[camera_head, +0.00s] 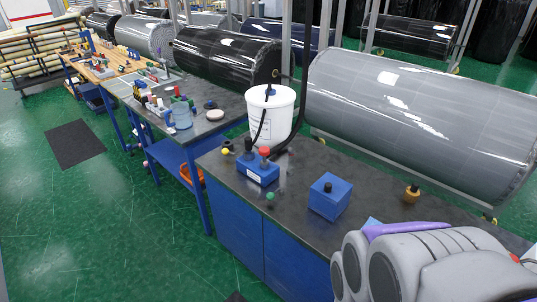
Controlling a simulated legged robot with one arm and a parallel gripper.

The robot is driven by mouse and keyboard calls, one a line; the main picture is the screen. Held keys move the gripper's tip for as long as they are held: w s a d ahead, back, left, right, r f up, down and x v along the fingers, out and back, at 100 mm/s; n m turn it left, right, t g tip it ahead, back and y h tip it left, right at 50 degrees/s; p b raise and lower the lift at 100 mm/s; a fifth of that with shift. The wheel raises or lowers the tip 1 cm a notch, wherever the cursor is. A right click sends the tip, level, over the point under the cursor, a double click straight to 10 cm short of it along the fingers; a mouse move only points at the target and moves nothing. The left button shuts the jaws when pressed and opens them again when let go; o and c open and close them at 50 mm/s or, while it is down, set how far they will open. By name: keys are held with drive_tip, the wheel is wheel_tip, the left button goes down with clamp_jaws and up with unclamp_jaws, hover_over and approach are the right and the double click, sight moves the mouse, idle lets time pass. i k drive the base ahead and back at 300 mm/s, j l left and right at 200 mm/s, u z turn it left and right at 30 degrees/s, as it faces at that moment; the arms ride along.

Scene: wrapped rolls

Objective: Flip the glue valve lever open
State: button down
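A blue valve-like block (258,172) with a white label sits on the dark bench at the left, next to a white bucket (272,115). A red knob (264,152) and a black knob (248,146) stand on top of it. A black hose (299,100) runs by the bucket toward the block. I cannot tell for sure which part is the glue valve lever, or its position. I cannot make out my gripper; grey rounded parts of my own body fill the lower right.
The dark bench top (300,230) has clear room around the blocks. A brass fitting (412,192) and a small green knob (270,197) are on it. A large grey wrapped roll (410,120) lies behind. A cluttered workbench (222,103) stands at the left, with green floor in front.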

sight(271, 196)
drive_tip(key=i+j+z, duration=0.35)
drive_tip(key=i+j, duration=0.75)
